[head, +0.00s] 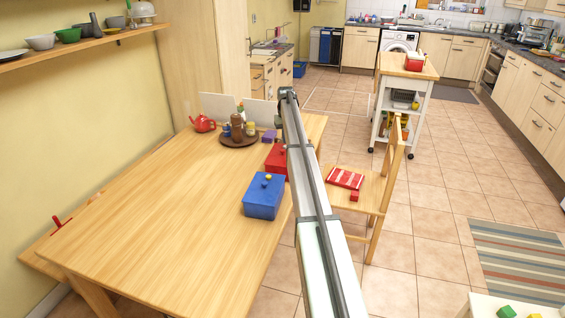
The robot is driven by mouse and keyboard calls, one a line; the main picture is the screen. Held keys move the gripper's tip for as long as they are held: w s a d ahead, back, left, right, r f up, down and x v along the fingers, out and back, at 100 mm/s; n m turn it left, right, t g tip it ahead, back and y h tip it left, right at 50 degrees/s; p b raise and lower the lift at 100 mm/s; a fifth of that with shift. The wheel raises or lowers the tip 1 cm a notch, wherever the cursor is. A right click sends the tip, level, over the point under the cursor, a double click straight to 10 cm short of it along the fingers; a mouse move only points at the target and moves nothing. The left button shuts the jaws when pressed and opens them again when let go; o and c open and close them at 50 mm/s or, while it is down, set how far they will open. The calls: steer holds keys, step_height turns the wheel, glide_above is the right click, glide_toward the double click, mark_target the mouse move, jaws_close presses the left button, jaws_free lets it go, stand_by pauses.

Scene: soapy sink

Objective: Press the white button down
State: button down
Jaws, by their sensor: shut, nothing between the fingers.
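I cannot make out a white button anywhere in the head view. A white front-loading washing machine (399,42) stands far off under the back counter, too small to show any buttons. My arm reaches up the middle of the view, over the right side of the wooden table (150,240). Its far end is near the back of the table. I see no fingers there, so my gripper is not visible, and what it is near is hidden.
A blue box (263,197) and a red box (277,158) sit near the table's right edge. A brown tray (238,141) with jars and a red teapot (202,123) are at the back. A wooden chair (388,185) stands right of the table. The table's front left is clear.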

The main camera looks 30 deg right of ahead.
steer(key=shift+f, duration=1)
stand_by(0.9)
steer(key=shift+r, duration=0.1)
stand_by(0.3)
steer(key=shift+r, duration=3.4)
